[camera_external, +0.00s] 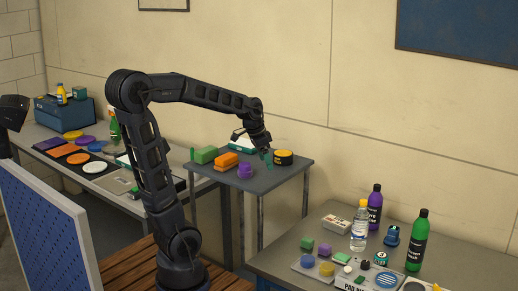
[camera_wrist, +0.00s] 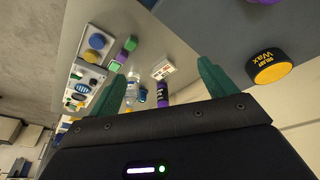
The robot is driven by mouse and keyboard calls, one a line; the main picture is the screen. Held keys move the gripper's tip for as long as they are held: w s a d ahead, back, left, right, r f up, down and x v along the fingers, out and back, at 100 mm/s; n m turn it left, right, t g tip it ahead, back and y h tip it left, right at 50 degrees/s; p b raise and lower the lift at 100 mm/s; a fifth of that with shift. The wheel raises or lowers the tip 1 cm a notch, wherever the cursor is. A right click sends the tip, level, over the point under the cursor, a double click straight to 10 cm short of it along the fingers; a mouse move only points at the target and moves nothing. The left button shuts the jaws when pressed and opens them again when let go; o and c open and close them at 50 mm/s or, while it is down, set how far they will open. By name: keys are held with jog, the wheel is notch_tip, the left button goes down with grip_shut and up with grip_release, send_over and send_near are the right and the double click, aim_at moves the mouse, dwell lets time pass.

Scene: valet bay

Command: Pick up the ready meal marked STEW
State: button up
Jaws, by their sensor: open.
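No STEW marking can be read in either view, so I cannot tell which thing is the ready meal. A pale box with a teal edge (camera_external: 244,144) lies on the small raised table (camera_external: 262,184), partly hidden behind my wrist. My gripper (camera_external: 267,158) is over this table, fingers pointing down, just left of a black tin with a yellow lid (camera_external: 284,157). In the wrist view my gripper (camera_wrist: 158,64) has its two teal fingers wide apart with nothing held. The tin, lettered Wax (camera_wrist: 270,68), is outside the right finger.
The raised table also bears a green block (camera_external: 205,155), orange blocks (camera_external: 226,161) and a purple object (camera_external: 245,171). The right bench (camera_external: 283,262) is crowded with bottles, a white box (camera_external: 336,223) and small items. The left bench has coloured discs (camera_external: 78,158).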

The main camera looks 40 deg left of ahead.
jog(key=w+d+f+m+g, duration=0.1)
jog(key=w+d+f+m, duration=0.3)
jog(key=w, duration=0.3)
jog(key=w+d+f+m+g, duration=0.1)
jog(key=w+d+f+m, duration=0.1)
jog(key=w+d+f, duration=0.3)
jog(key=m, duration=0.6)
send_near(338, 221)
jog(key=shift+g+y, duration=0.3)
jog(key=shift+w+d+f, duration=0.1)
jog(key=shift+d+f, duration=0.2)
jog(key=shift+f, duration=1.35)
jog(key=shift+d+f, duration=0.35)
jog(key=shift+f, duration=1.35)
jog(key=shift+d+f, duration=0.3)
jog(key=shift+f, duration=1.35)
jog(key=c, duration=1.1)
jog(key=shift+r, duration=0.1)
